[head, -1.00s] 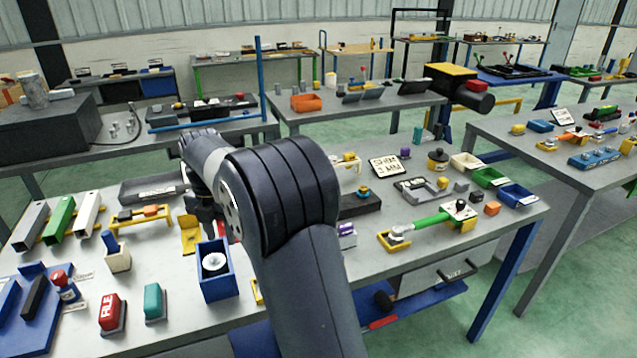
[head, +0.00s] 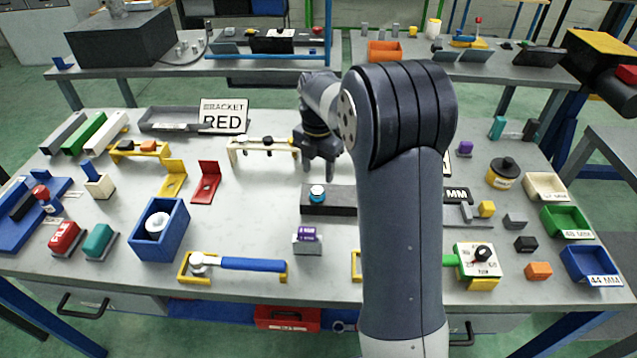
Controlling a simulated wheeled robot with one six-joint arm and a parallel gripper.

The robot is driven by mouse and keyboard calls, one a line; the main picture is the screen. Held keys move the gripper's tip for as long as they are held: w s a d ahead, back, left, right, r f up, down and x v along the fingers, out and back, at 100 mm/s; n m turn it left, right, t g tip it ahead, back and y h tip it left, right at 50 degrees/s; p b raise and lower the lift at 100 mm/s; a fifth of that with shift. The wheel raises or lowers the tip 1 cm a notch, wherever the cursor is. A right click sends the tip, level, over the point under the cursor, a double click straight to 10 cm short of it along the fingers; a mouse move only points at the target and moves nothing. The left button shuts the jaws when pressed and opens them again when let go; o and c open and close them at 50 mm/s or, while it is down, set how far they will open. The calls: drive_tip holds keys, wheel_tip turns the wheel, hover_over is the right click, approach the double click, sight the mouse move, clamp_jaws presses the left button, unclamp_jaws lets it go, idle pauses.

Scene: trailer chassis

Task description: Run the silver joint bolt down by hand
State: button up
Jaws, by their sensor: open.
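A dark rectangular block (head: 342,202) lies near the middle of the bench. A small round bolt head (head: 317,192), silver with a bluish tint, stands at the block's left end; it looks like the joint bolt, but its seating depth cannot be made out. My gripper (head: 319,178) points down just behind and above the bolt head, with its fingers apart and nothing seen between them. Contact with the bolt is not visible. My arm hides part of the bench to the right of the block.
A purple-topped block (head: 306,238) stands in front of the dark block. A wooden rack (head: 262,147) and red bracket (head: 206,183) are to the left. A blue box (head: 160,228) and blue-handled wrench (head: 240,265) sit nearer the front. Bare bench lies between them.

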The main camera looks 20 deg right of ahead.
sight(318, 189)
wheel_tip(318, 189, down, 6)
drive_tip(key=shift+r, duration=0.1)
drive_tip(key=shift+c, duration=0.3)
drive_tip(key=c, duration=0.9)
